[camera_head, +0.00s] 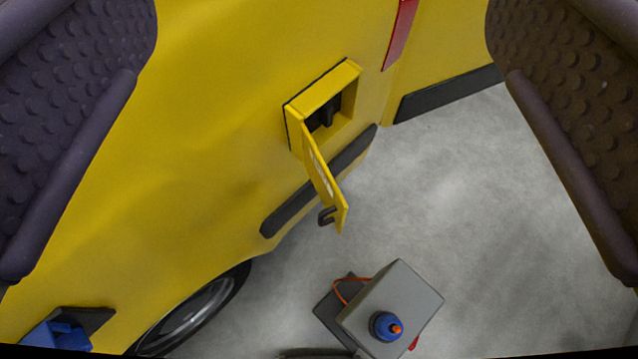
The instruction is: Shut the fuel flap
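The yellow fuel flap (324,187) hangs open from a yellow box-like fuel recess (322,97) on the side of a yellow vehicle (215,110). It is hinged at the recess's lower left edge and swings out toward the lower right. A dark hook-shaped handle (327,216) sits near its free end. The inside of the recess is dark, with a black part in it. My gripper (318,225) shows as two dark, studded fingers at the left and right picture edges. They are wide apart with nothing between them, and the flap appears beyond them, apart from both.
A grey box (398,300) with a blue and orange knob and an orange cable stands below the flap. A wheel (195,310) is at lower left, a blue object (58,338) at the bottom left corner. Dark bumper strips run along the vehicle. Grey floor (480,200) at right is clear.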

